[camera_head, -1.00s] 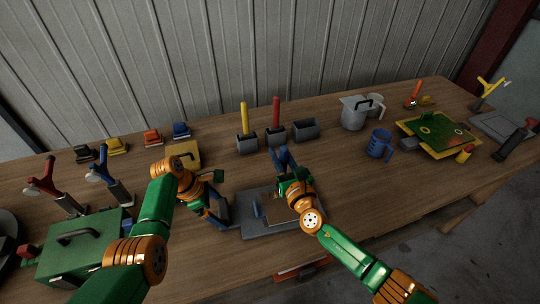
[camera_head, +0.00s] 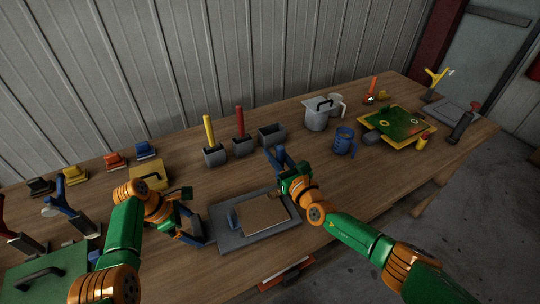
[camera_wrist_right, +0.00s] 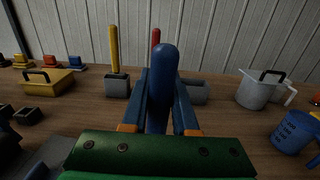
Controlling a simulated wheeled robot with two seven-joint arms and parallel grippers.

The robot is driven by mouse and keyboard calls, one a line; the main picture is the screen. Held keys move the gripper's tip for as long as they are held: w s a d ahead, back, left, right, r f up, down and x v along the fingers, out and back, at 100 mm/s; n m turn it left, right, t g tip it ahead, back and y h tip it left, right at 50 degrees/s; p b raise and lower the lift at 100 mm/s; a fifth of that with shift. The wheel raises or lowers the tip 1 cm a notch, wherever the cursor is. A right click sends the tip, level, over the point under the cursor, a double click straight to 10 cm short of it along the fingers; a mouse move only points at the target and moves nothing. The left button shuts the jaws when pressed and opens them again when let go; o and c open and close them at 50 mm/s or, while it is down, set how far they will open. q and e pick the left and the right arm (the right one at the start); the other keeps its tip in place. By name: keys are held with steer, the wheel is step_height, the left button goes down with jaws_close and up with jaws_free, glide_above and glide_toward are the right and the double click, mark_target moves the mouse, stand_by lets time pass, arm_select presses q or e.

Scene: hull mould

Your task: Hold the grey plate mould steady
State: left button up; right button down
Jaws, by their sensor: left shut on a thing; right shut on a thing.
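What the bar belongs to is hidden.
Grey bins with a yellow handle (camera_head: 209,132) and a red handle (camera_head: 239,122) stand behind. A grey pot (camera_head: 317,116) and blue mug (camera_head: 344,141) are to the right. A green box (camera_head: 45,273) and yellow box (camera_head: 150,175) are left. Bench right of the plate is fairly clear.

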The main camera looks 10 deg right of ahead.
arm_select(q)
steer(key=o, duration=0.6)
steer(key=shift+r, duration=0.75)
steer(key=v, duration=0.8)
